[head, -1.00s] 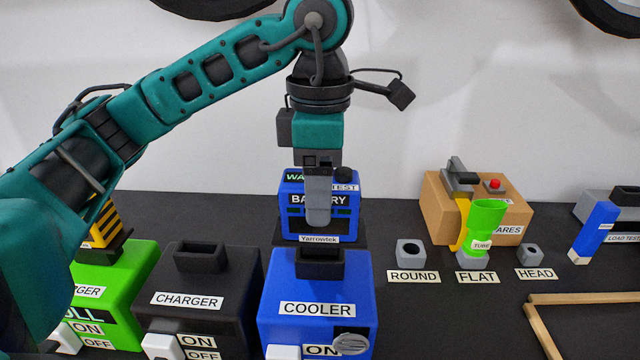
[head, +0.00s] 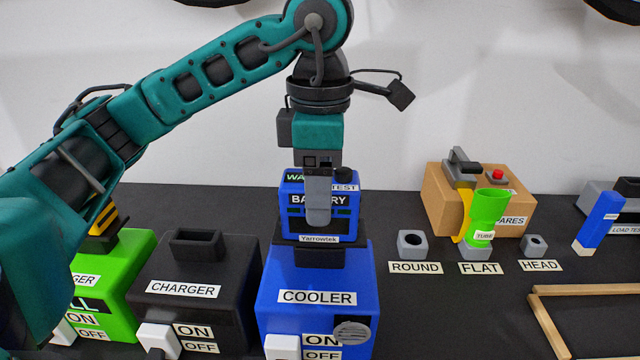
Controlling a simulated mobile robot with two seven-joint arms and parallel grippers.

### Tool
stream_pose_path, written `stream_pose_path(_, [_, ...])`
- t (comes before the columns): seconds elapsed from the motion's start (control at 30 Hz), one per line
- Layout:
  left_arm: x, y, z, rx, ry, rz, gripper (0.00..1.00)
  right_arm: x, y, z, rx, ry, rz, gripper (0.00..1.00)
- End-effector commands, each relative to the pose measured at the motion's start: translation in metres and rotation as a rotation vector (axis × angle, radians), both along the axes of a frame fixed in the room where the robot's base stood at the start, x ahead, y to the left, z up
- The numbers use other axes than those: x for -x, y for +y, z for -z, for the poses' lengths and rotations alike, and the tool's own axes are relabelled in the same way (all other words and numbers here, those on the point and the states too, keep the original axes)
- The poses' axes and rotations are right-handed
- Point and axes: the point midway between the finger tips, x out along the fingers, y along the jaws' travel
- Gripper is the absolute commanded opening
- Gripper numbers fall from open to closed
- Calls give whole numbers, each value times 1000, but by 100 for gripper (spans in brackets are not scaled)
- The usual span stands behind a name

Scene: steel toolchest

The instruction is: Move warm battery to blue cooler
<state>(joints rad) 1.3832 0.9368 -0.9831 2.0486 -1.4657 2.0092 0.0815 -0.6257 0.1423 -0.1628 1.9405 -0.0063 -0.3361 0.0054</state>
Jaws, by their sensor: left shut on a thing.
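The warm battery (head: 293,226) is a blue block with a black base, labelled BATTERY and Yarrowtek. My left gripper (head: 318,215) is shut on it from above, its grey finger in front of the battery's face. The battery is upright, directly above the slot of the blue cooler (head: 275,268). Its base overlaps the cooler's black socket (head: 320,257) in the picture; I cannot tell whether it is seated in it. The cooler is labelled COOLER, with a white switch and ON and OFF labels at its front. My right gripper is not in view.
A black charger (head: 222,268) with an empty slot stands left of the cooler. A green charger (head: 125,265) holding a yellow-black battery is further left. To the right are small holders, a green tube (head: 488,210), a cardboard box (head: 512,220) and a wooden frame (head: 590,289).

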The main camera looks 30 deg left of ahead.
Motion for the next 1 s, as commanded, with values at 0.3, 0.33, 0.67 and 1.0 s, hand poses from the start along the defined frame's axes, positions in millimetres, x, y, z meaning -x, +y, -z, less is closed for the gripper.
stream_pose_path(0.3, [0,0,8,1,-2,0,7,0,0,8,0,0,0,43])
stream_pose_path(0.33, [0,0,9,1,-2,0,7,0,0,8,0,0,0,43])
stream_pose_path(0.67, [0,0,11,1,-2,0,76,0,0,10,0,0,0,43])
stream_pose_path(1.0, [0,0,13,0,1,0,92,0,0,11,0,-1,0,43])
